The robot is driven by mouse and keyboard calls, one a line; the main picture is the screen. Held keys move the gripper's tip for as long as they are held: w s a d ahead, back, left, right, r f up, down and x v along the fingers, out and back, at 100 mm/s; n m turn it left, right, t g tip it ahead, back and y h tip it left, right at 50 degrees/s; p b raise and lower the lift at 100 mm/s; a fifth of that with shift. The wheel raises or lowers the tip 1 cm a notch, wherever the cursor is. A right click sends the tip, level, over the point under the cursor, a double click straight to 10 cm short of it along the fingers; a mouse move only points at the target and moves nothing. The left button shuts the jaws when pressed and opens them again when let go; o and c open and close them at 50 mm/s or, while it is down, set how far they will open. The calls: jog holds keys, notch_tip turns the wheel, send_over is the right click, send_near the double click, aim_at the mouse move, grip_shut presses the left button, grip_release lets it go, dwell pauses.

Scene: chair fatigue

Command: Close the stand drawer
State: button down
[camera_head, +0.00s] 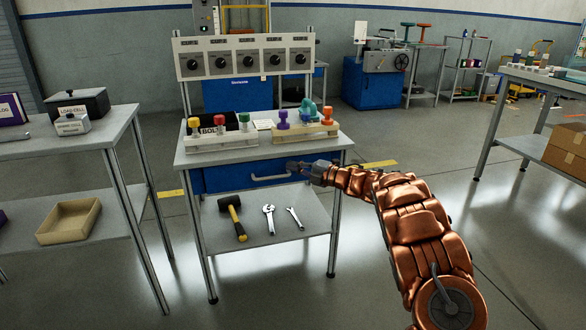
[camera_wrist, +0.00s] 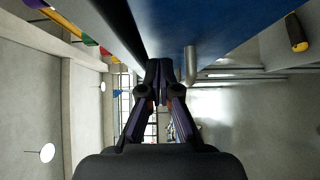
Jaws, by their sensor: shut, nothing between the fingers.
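The stand (camera_head: 330,148) is a metal-legged bench in the middle of the head view. Its drawer (camera_head: 225,178) has a blue front with a pale bar handle (camera_head: 271,177), just under the top. The front looks nearly in line with the top's edge; I cannot tell exactly how far it stands out. My gripper (camera_head: 296,166) is at the right part of the drawer front, by the handle. In the wrist view my gripper (camera_wrist: 159,68) is shut and empty, its tips close to the blue drawer front (camera_wrist: 215,25), beside the handle (camera_wrist: 191,65). Contact is unclear.
Coloured knobs stand in racks (camera_head: 222,142) on the stand's top. A hammer (camera_head: 233,216) and two wrenches lie on its lower shelf (camera_head: 300,225). A side table (camera_head: 95,135) stands at left, another bench (camera_head: 510,75) at right. The floor between is clear.

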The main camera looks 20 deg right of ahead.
jog(key=p+v, duration=0.2)
jog(key=v, duration=0.8)
jog(key=w+d+r+m+t+h+p, duration=0.1)
jog(key=w+d+r+m+h+p, duration=0.25)
jog(key=r, duration=0.55)
jog(key=w+d+r+m+t+h+p, duration=0.1)
jog(key=d+r+m+h+p, duration=0.1)
jog(key=r+m+h+p, duration=0.55)
jog(key=s+d+r+m+g+h+p, duration=0.1)
jog(key=s+r+m+g+h+p, duration=0.1)
jog(key=s+r+m+h+p, duration=0.3)
jog(key=s+r+m+g+h+p, duration=0.15)
jog(key=s+r, duration=0.25)
jog(key=r, duration=0.4)
jog(key=s+a+r+m+g+y+p, duration=0.1)
jog(key=s+a+g+p, duration=0.4)
jog(key=s+a, duration=0.6)
jog(key=s+a+r+m+g+y+p, duration=0.1)
jog(key=s+a+m+g+y+p, duration=0.2)
jog(key=s, duration=1.7)
jog(key=s+a+r+m+g+y+p, duration=0.2)
jog(key=s+a+m+g+p, duration=0.2)
jog(key=s+a+p, duration=0.6)
jog(key=s+a+g, duration=0.2)
jog(key=s+a, duration=0.4)
jog(key=a, duration=0.3)
jog(key=shift+g+y, duration=0.35)
jog(key=shift+r, duration=0.1)
